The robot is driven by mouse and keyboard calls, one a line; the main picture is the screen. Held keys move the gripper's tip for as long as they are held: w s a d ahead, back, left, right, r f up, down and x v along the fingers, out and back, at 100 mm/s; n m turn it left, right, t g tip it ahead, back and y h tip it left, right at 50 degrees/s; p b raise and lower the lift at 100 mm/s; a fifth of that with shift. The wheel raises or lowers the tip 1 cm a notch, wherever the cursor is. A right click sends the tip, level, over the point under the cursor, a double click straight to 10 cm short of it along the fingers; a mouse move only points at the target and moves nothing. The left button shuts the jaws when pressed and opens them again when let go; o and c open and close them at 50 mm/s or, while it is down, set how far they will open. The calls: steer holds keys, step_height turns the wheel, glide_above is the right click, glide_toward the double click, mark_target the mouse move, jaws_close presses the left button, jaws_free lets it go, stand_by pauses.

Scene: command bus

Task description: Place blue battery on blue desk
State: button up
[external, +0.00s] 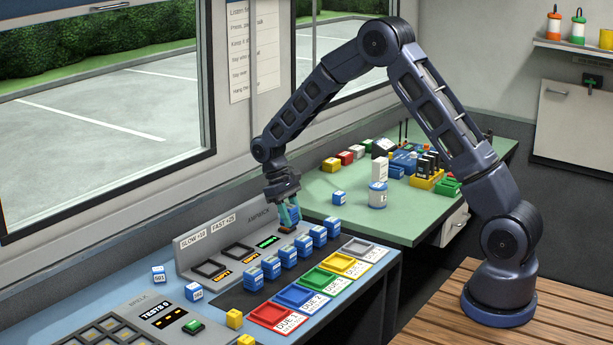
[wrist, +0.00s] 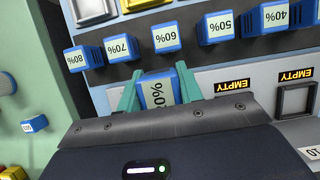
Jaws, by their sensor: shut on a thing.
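My gripper (external: 289,217) is over the far end of the grey charger panel (external: 222,238) on the blue desk (external: 118,283). In the wrist view its teal fingers (wrist: 157,92) are shut on a blue battery (wrist: 155,95) with a white percent label, its first digit partly hidden. The battery is at the third charging bay, beside a lit green display (external: 267,241). I cannot tell whether it is seated or lifted. Several other blue batteries (external: 288,255) stand in a row on a dark strip; labels from 40% to 80% show in the wrist view (wrist: 166,38).
Two empty bays (external: 209,269) lie left of my gripper. Coloured trays (external: 275,315) line the desk's front edge. Two blue-and-white blocks (external: 158,274) stand at left, near a test console (external: 135,322). A green desk (external: 320,207) with several items adjoins behind.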

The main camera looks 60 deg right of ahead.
steer(key=shift+a, duration=0.3)
steer(key=w+d+r+m+t+y, duration=0.1)
steer(key=w+d+m+y, duration=0.1)
steer(key=d+m, duration=0.45)
steer(key=w+d+r+m+t+y, duration=0.1)
steer(key=w+d+m+y, duration=0.2)
steer(key=d, duration=0.6)
step_height(320, 180, up, 10)
steer(key=m+t+h, duration=0.5)
steer(key=m+t, duration=0.2)
steer(key=m, duration=2)
glide_above(393, 184)
steer(key=s, duration=0.2)
step_height(393, 184, down, 20)
steer(key=shift+w+a+r, duration=0.1)
steer(key=shift+w+a, duration=0.05)
steer(key=o, duration=1.1)
steer(key=shift+f, duration=0.2)
steer(key=shift+r, duration=0.1)
